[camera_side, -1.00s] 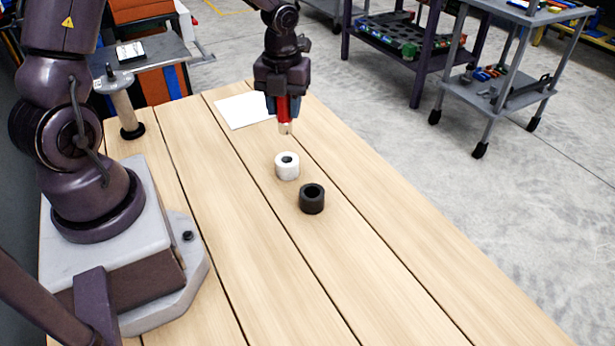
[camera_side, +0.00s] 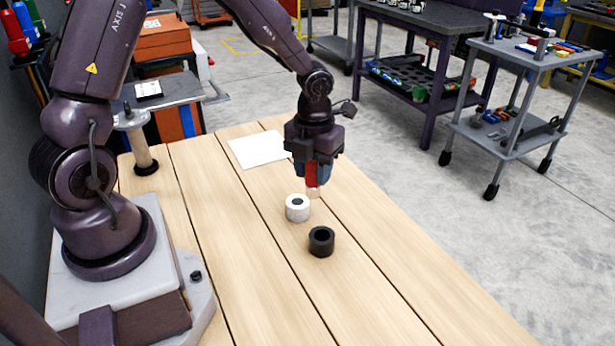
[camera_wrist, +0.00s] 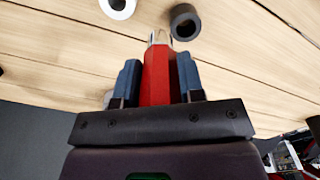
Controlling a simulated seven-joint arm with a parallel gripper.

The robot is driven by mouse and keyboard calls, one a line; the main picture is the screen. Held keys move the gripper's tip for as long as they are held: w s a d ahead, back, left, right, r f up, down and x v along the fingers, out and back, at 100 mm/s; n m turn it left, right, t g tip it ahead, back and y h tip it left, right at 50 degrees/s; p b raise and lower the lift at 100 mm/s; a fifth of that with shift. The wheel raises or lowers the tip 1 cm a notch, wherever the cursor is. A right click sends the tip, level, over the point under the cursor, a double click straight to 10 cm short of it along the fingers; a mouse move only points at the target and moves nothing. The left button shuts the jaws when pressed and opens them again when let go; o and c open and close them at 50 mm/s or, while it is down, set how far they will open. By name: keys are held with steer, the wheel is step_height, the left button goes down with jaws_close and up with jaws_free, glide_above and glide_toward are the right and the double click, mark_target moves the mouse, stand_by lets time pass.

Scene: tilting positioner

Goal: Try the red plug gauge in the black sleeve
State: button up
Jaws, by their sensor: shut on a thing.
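The red plug gauge (camera_side: 312,176) hangs tip down in my gripper (camera_side: 313,172), with a pale metal tip below its red body. My gripper is shut on it; in the wrist view the red body (camera_wrist: 158,78) sits between the two blue-grey fingers. The black sleeve (camera_side: 321,242) stands upright on the wooden table with its bore facing up. It also shows in the wrist view (camera_wrist: 178,32), just beyond the gauge tip and to its right. The gauge is above the table and outside the black sleeve, behind it in the side view.
A white sleeve (camera_side: 297,209) stands close to the black one, behind and left of it, near the gauge tip. A white sheet (camera_side: 257,149) lies at the table's far end. The wooden table (camera_side: 400,300) is clear in front and to the right.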

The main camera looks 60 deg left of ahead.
steer(key=d+f+m, duration=0.2)
steer(key=d+f, duration=0.2)
steer(key=f, duration=0.1)
steer(key=shift+s+d+f+m, duration=0.2)
steer(key=shift+d+m, duration=0.1)
steer(key=shift+d, duration=0.05)
steer(key=shift+f, duration=1.7)
stand_by(2.0)
steer(key=shift+r, duration=0.1)
stand_by(0.8)
step_height(320, 180, up, 7)
steer(key=shift+r, duration=0.2)
stand_by(1.0)
